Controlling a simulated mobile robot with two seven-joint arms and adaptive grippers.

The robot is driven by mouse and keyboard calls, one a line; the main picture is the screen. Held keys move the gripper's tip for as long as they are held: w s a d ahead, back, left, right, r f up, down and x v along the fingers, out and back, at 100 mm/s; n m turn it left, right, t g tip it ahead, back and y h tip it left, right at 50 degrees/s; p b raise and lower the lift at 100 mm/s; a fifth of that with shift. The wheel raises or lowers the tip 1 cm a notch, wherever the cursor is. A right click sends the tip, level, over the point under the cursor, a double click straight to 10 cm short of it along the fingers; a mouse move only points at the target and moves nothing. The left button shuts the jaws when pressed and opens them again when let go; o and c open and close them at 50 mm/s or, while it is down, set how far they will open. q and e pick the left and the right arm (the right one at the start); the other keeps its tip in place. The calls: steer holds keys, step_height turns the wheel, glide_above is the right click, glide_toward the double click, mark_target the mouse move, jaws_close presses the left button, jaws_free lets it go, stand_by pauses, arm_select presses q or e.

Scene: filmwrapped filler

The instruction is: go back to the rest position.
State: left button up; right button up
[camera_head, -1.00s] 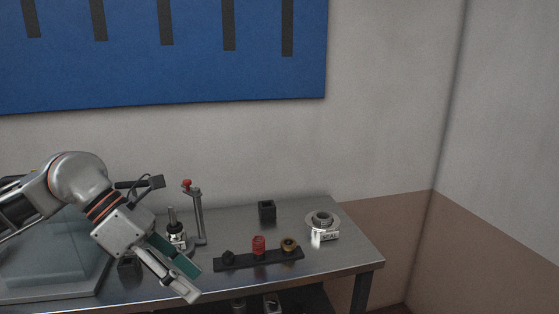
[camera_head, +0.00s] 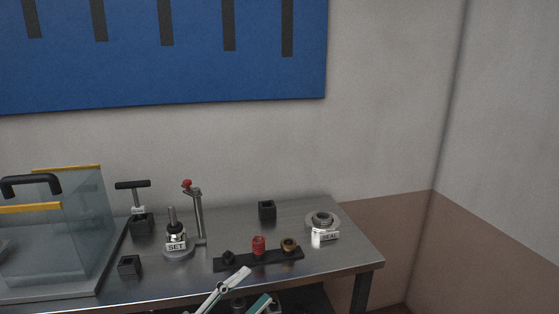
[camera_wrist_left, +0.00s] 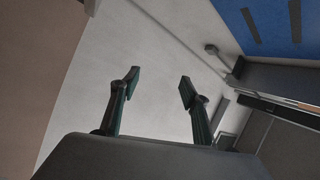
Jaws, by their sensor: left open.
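My left gripper (camera_head: 248,286) shows at the bottom of the head view, below and in front of the table's front edge. Only its fingers show there; the rest of the arm is out of the frame. In the left wrist view its two fingers (camera_wrist_left: 158,88) stand wide apart with nothing between them. Behind them is a pale wall, with part of the blue board at the upper right. My right gripper is not in view.
The metal table (camera_head: 330,262) carries a clear box (camera_head: 85,225) with a black handle, a SET stand (camera_head: 177,245), a black strip (camera_head: 234,264) with small parts, a black block (camera_head: 267,210) and a SEAL ring (camera_head: 322,219). A blue board (camera_head: 190,70) hangs behind.

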arm_select(q)
steer(key=s+a+f+n+y, duration=0.1)
steer(key=a+f+n+y, duration=0.25)
steer(key=f, duration=0.35)
steer(key=s+a+f+n+t+y, duration=0.1)
steer(key=s+a+f+n+y, duration=0.15)
steer(key=f+n, duration=0.35)
steer(key=s+a+f+n+y, duration=0.1)
steer(key=a+f+n+y, duration=0.25)
steer(key=f, duration=0.45)
steer(key=s+a+f+n+g+y, duration=0.2)
steer(key=s+f, duration=0.4)
steer(key=f, duration=0.1)
steer(key=s+a+f+n+g+y, duration=0.2)
steer(key=s+f+n, duration=0.1)
steer(key=s+f, duration=0.3)
steer(key=shift+a+f+n+g, duration=0.25)
steer(key=shift+f+n+g, duration=0.05)
steer(key=shift+f, duration=0.15)
